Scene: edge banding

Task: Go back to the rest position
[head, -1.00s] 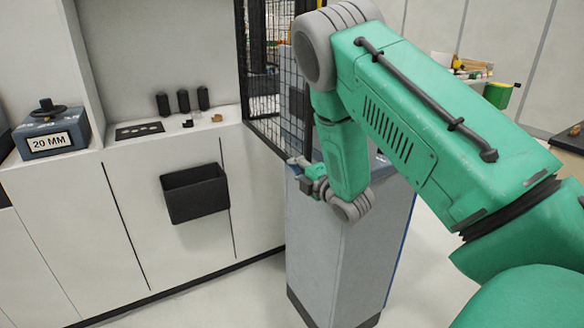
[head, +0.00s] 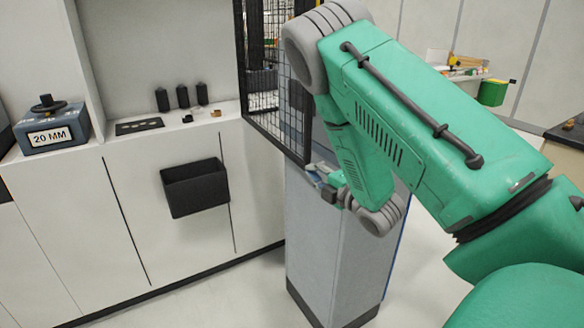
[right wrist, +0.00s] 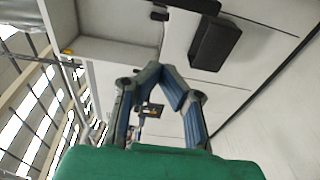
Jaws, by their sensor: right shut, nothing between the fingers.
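My right arm, green with grey joints, comes in from the right in the head view. My right gripper (head: 314,172) is small there, in front of the grey pillar-like cabinet. The right wrist view shows its blue-grey fingers (right wrist: 158,70) shut with their tips together and nothing held. My left gripper is in neither view.
A grey cabinet (head: 315,245) stands just behind and below my right gripper. A black mesh guard (head: 262,90) stands to its left. A black bin (head: 195,188) hangs on the white cabinet front (head: 75,220). A "20 MM" box (head: 52,137) sits on the counter. Pale floor is clear at front.

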